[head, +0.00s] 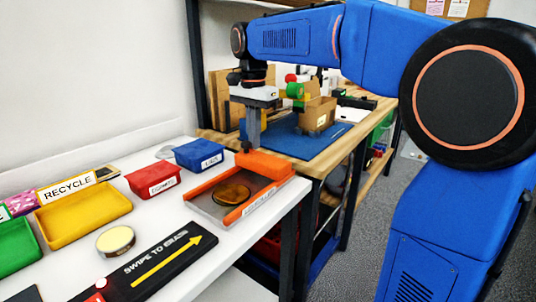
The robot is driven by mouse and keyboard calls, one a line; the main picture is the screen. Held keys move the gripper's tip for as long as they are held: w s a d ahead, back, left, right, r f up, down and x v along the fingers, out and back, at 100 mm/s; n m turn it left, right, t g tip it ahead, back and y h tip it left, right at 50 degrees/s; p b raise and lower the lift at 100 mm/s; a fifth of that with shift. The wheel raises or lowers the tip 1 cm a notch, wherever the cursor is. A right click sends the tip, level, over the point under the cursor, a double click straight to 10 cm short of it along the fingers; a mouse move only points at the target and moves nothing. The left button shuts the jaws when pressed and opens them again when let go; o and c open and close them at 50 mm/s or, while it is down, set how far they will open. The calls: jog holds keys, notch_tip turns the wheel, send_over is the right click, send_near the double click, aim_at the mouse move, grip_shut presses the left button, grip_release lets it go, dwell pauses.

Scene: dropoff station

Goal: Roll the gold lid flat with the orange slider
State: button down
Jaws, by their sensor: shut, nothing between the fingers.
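The gold lid (232,192) lies in the shallow grey tray (204,206) on the white table. It looks like a round amber-gold disc, and the orange slider bar (243,209) crosses close by its right side. An orange block (264,163) forms the far end of the slider assembly. My gripper (254,143) points down at the far end of the orange block, with its fingers shut and nothing between them. Its tips are close to the block's top; I cannot tell whether they touch it.
A yellow RECYCLE tray (84,217), a red bin (153,182), a blue bin (199,156) and a green tray (17,247) stand left. A round pale-topped tin (116,241) sits near the black swipe board (150,268). A wooden bench (325,156) with a cardboard box (317,115) stands behind.

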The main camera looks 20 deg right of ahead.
jog(key=shift+s+a+f, duration=0.2)
jog(key=shift+s+a, duration=1.1)
jog(key=shift+a, duration=0.6)
jog(key=shift+s+a+f, duration=0.15)
jog(key=shift+s+a, duration=1.2)
jog(key=shift+a, duration=0.6)
jog(key=shift+s+a+f, duration=0.2)
jog(key=shift+s+a, duration=1.1)
jog(key=shift+a, duration=0.6)
jog(key=shift+w+d, duration=0.35)
jog(key=shift+d, duration=0.15)
jog(key=shift+w+r, duration=0.15)
jog(key=shift+r, duration=0.55)
notch_tip(320, 180, up, 6)
jog(key=c, duration=2.5)
grip_release()
